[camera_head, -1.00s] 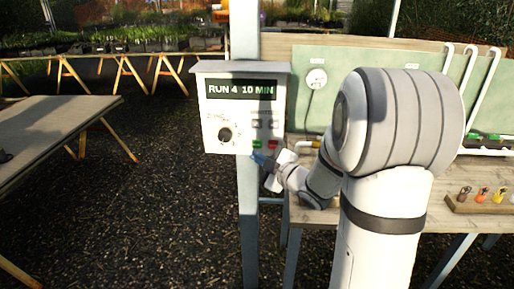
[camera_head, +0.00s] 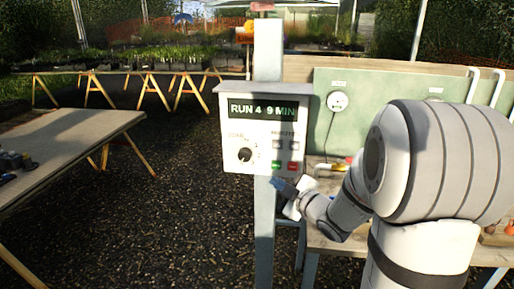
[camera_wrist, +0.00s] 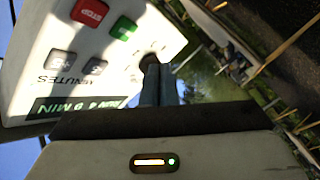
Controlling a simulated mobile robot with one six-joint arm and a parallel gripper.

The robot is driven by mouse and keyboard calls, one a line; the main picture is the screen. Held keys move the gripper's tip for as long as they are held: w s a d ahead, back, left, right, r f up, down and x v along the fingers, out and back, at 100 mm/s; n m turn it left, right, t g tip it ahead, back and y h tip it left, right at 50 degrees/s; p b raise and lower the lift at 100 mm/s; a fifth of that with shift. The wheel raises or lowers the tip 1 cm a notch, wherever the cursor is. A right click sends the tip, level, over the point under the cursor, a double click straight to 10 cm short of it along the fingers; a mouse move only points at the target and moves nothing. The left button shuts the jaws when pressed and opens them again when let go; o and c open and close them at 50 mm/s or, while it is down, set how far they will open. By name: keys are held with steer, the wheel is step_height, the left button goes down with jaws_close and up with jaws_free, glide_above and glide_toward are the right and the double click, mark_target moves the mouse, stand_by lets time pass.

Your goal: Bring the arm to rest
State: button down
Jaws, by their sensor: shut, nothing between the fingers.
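My gripper (camera_head: 281,187) is shut and empty. In the head view it sits just below and in front of the control box (camera_head: 264,135). The box is white, is mounted on a post, and its display (camera_head: 263,109) reads "RUN 4 9 MIN". In the wrist view my gripper's fingers (camera_wrist: 158,82) are together and point past the box face (camera_wrist: 75,65). The red STOP button (camera_wrist: 89,12) and the green button (camera_wrist: 123,28) show there. My arm fills the right of the head view, bent low towards the box.
A workbench (camera_head: 335,230) stands behind my arm at the right, under a green board (camera_head: 365,125). A grey table (camera_head: 60,145) stands at the left, with small items on it. Dark gravel floor (camera_head: 170,220) lies open between them. The post (camera_head: 264,240) stands close to my gripper.

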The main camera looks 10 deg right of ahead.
steer(key=s+d+f+m+g+h, duration=0.1)
steer(key=s+d+m+g+h, duration=0.35)
steer(key=s+m+h, duration=0.35)
steer(key=s+a+f+m+g, duration=0.1)
steer(key=s+a+m+g, duration=0.1)
steer(key=s, duration=0.7)
steer(key=s+a+f+m+g, duration=0.1)
steer(key=s+a+m+g, duration=0.2)
steer(key=s, duration=0.6)
steer(key=m+g, duration=0.2)
steer(key=g, duration=0.1)
steer(key=shift+s+y, duration=0.15)
steer(key=shift+y, duration=0.15)
